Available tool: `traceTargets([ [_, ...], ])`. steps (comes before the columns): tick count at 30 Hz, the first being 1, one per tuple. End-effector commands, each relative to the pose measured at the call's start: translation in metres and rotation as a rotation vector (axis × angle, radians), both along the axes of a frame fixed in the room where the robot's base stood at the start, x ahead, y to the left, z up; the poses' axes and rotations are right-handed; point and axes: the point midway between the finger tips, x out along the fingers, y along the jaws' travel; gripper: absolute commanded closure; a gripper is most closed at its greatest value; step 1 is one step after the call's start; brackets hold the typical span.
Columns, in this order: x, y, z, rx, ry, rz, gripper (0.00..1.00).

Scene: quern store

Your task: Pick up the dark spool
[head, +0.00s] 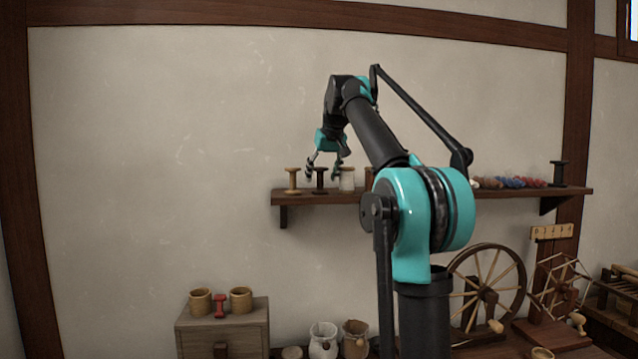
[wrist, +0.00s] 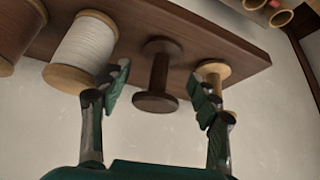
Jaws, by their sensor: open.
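The dark spool (head: 320,181) stands upright near the left end of the wall shelf, between a tan wooden spool (head: 292,181) and a white-thread spool (head: 347,179). In the wrist view the dark spool (wrist: 157,80) appears in the gap between my fingers, with nothing hiding it. My gripper (head: 323,169) is at the shelf, its fingers pointing down at the level of the spools. In the wrist view my gripper (wrist: 160,88) is open and empty. One finger overlaps the white-thread spool (wrist: 84,48) and the other overlaps the tan spool (wrist: 213,72); contact cannot be told.
The shelf (head: 300,198) also carries coloured bundles (head: 510,183) and another dark spool (head: 558,174) at its right end. Below are a cabinet (head: 222,330) with cups and a red spool (head: 220,306), and a spinning wheel (head: 487,290).

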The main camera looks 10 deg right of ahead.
Motion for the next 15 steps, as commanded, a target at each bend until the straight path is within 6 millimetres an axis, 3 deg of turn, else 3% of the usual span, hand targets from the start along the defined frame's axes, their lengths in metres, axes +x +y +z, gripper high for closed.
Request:
traceTargets([
  [6,0.015,-0.001,-0.018,0.000,0.000,0.000,0.38],
  [13,0.016,-0.001,-0.019,0.000,0.000,0.000,0.38],
  [15,0.016,-0.001,-0.019,0.000,0.000,0.000,0.46],
])
